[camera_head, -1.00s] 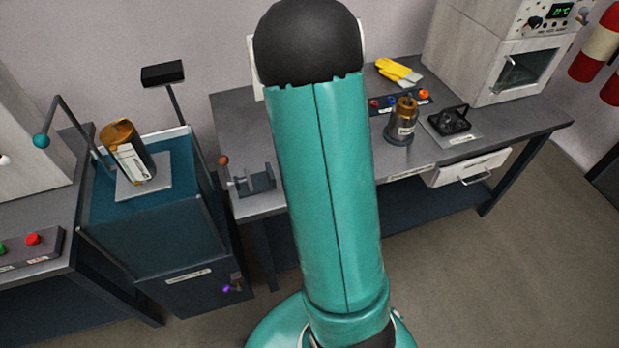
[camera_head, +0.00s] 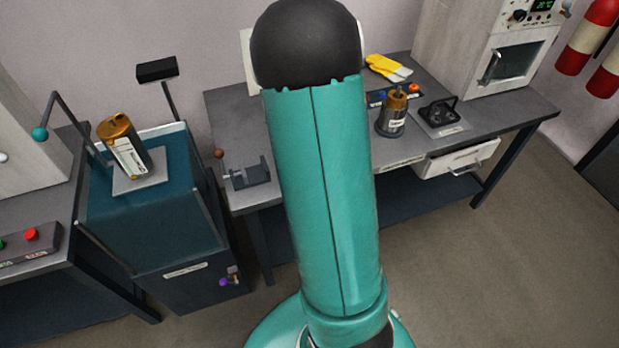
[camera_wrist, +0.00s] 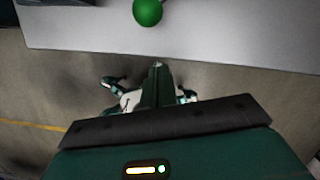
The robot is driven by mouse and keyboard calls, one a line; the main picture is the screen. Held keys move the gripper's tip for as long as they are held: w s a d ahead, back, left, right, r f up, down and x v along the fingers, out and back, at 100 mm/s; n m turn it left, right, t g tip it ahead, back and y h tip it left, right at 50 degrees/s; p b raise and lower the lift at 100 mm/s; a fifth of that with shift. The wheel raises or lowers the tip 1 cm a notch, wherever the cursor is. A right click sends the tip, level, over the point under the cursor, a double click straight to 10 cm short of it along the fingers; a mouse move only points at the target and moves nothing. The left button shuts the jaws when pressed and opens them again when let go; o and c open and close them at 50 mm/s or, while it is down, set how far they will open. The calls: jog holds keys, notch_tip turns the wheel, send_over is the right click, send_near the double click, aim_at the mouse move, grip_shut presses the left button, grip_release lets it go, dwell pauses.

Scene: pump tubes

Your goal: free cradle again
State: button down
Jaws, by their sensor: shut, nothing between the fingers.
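A canister with a brown cap and a white label (camera_head: 122,145) stands tilted on a pale square plate (camera_head: 140,178) on top of a blue cart. A second, upright brown-topped canister (camera_head: 392,115) stands on the grey bench. Right of it is a black fixture (camera_head: 440,113) on a labelled plate, with nothing in it. I cannot tell for sure which holder is the cradle. My gripper (camera_wrist: 157,66) shows in the wrist view, its dark green fingers together and empty. A green ball knob (camera_wrist: 147,11) lies beyond the fingertips, apart from them. My arm hides the gripper in the head view.
The bench (camera_head: 225,105) carries a small clamp-like device (camera_head: 245,173), yellow gloves (camera_head: 388,68) and an oven-like box (camera_head: 515,60). A white drawer (camera_head: 458,160) is pulled out under the bench. A button panel (camera_head: 30,245) is at left. Floor in front is clear.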

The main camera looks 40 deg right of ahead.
jog(key=v, duration=0.8)
jog(key=shift+r, duration=0.3)
jog(key=shift+a, duration=0.15)
jog(key=w+a+r+n+t+y, duration=0.1)
jog(key=a+r+n, duration=0.4)
jog(key=a+n, duration=0.25)
jog(key=a+r+n+y, duration=0.1)
jog(key=a+r+n, duration=0.55)
jog(key=n, duration=0.25)
jog(key=s+a+r+n+t+h, duration=0.1)
jog(key=s+a+r+n, duration=0.3)
jog(key=n, duration=0.6)
jog(key=s+a+r+n, duration=0.4)
jog(key=a+n, duration=0.4)
jog(key=n, duration=0.2)
jog(key=shift+s+n+t+h, duration=0.2)
jog(key=shift+n+t+h, duration=0.15)
jog(key=shift+t+h, duration=0.05)
